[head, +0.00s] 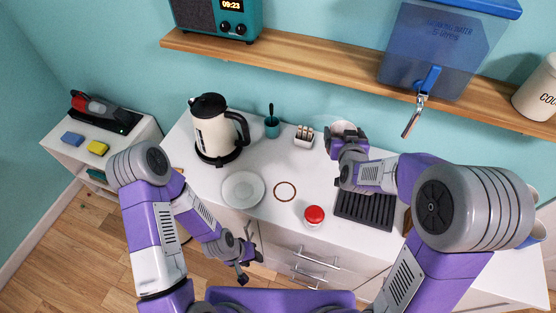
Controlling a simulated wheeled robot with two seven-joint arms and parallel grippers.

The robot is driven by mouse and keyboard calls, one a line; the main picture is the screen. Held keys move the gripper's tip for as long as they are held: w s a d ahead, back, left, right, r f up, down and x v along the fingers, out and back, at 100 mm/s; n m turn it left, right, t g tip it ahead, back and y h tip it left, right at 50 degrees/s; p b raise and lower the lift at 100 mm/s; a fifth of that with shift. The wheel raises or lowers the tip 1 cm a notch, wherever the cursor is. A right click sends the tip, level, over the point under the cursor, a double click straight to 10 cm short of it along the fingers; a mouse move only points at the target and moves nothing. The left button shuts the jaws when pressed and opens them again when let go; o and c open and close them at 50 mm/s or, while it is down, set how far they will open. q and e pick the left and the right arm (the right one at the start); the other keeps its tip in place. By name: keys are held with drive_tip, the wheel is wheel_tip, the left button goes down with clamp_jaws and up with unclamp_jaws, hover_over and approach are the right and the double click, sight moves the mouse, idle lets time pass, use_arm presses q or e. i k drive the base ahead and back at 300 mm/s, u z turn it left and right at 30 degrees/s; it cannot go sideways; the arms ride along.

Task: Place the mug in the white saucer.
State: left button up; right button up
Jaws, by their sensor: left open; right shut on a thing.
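The white saucer (243,189) lies empty on the white counter, left of centre. My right gripper (347,134) is at the back of the counter, to the right of and behind the saucer. It is shut on a white, round-rimmed thing that looks like the mug (341,126). The gripper hides most of the mug, so I cannot tell whether it is clear of the counter. My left gripper (250,265) is open and empty, low in front of the counter's front edge, below the saucer.
A brown ring (285,191) lies right of the saucer, with a red-lidded jar (314,215) and a black ridged rack (364,211) further right. A kettle (214,135), a teal cup (272,128) and a small holder (304,137) stand behind. A wooden shelf (330,69) runs above.

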sight(243, 196)
drive_tip(key=k, duration=0.5)
drive_tip(key=z, duration=2.3)
drive_tip(key=k, duration=1.35)
drive_tip(key=u, duration=1.65)
drive_tip(key=i, duration=1)
drive_tip(key=u, duration=0.05)
